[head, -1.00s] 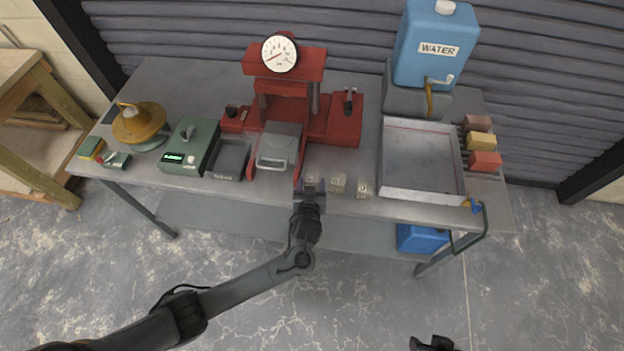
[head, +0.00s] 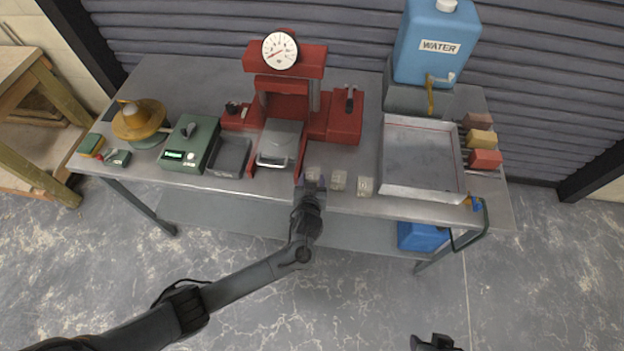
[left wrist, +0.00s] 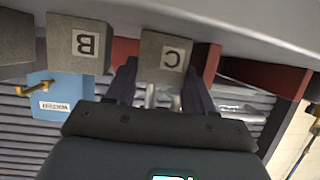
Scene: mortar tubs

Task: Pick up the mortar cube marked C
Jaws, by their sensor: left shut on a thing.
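The mortar cube marked C (left wrist: 163,60) is a small grey block with a white letter label, seen upside down in the left wrist view. My left gripper (left wrist: 158,85) has one finger on each side of it and is shut on it. In the head view the same cube (head: 312,174) is at the front edge of the bench, at the tips of my left gripper (head: 312,185). The cube marked B (left wrist: 80,45) stands beside it, and shows in the head view (head: 338,180). My right gripper (head: 434,343) shows only partly at the bottom edge.
A third cube (head: 364,186) stands farther right. A green device (head: 186,150) stands left. The floor in front is clear.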

